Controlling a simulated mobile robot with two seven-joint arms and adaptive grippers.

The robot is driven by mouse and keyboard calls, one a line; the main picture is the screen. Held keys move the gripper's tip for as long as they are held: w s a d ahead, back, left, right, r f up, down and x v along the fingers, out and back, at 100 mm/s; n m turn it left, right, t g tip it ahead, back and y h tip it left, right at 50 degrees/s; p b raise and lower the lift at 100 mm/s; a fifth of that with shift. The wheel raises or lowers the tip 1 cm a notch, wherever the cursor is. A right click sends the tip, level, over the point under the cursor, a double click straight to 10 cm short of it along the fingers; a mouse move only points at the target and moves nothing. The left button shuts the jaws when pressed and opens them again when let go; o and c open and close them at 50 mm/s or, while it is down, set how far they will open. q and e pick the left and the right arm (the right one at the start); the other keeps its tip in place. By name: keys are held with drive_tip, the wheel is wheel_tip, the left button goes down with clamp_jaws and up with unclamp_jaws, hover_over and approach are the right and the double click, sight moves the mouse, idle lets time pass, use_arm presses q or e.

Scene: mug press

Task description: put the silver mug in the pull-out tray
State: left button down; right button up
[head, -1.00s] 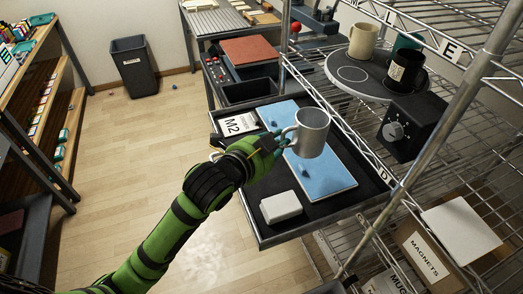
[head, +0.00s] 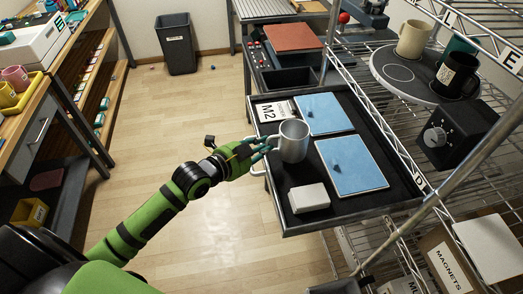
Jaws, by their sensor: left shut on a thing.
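The silver mug (head: 293,142) is upright, at or just above the pull-out tray (head: 290,222), left of centre; I cannot tell whether its base touches the tray. My left gripper (head: 262,148) is shut on the mug at its handle side, from the left. In the tray are two blue pads, one at the back (head: 324,113) and one at the front (head: 352,165), a white block (head: 309,198) and a white M2 card (head: 277,110). My right gripper is not in view.
Wire shelving (head: 400,148) stands on the right. It holds a round turntable (head: 393,77) with a cream mug (head: 413,39) and a black mug (head: 456,75), and a black dial box (head: 459,133). A bin (head: 177,44) stands at the back. The floor left of the tray is clear.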

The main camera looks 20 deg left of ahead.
use_arm(q)
drive_tip(key=shift+f, duration=1.05)
drive_tip(key=shift+f, duration=0.15)
drive_tip(key=c, duration=1.5)
unclamp_jaws()
drive_tip(key=shift+f, duration=0.1)
drive_tip(key=shift+b+v, duration=0.5)
drive_tip(key=shift+v, duration=5.55)
